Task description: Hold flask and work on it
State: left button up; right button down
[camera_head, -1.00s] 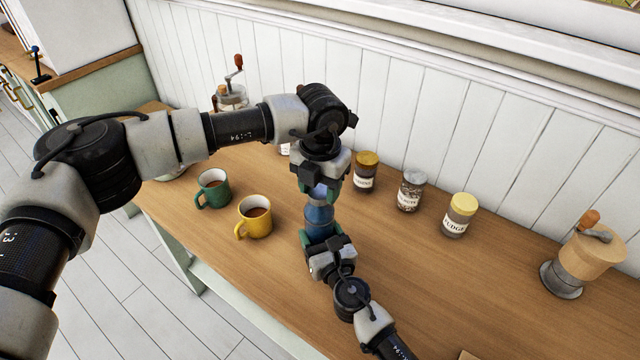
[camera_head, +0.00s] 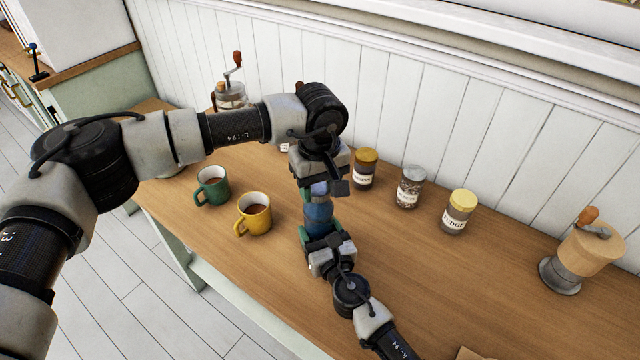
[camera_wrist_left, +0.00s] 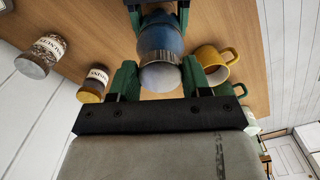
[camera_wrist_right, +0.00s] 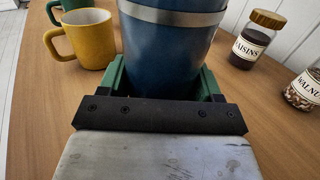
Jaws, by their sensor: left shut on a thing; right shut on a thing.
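The blue flask (camera_head: 319,214) stands upright between my two grippers over the wooden counter. My left gripper (camera_head: 318,187) is above it and shut on its grey top; in the left wrist view the rounded grey cap (camera_wrist_left: 160,78) sits between the green fingers. My right gripper (camera_head: 319,232) is shut around the lower blue body from the front. In the right wrist view the blue body with a silver band (camera_wrist_right: 170,45) fills the space between the fingers. The flask's base is hidden, so I cannot tell whether it touches the counter.
A yellow mug (camera_head: 254,215) and a green mug (camera_head: 211,187) stand to the left. Labelled jars (camera_head: 410,187) stand along the wall to the right.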

pick_arm(q)
jog(key=m, duration=0.4)
jog(key=shift+a+m, duration=0.15)
jog(key=shift+m, duration=0.15)
jog(key=m, duration=0.4)
jog(key=shift+w+m, duration=0.1)
jog(key=shift+m, duration=0.3)
jog(key=o, duration=0.9)
jog(key=shift+r, duration=2.25)
jog(key=shift+c, duration=0.3)
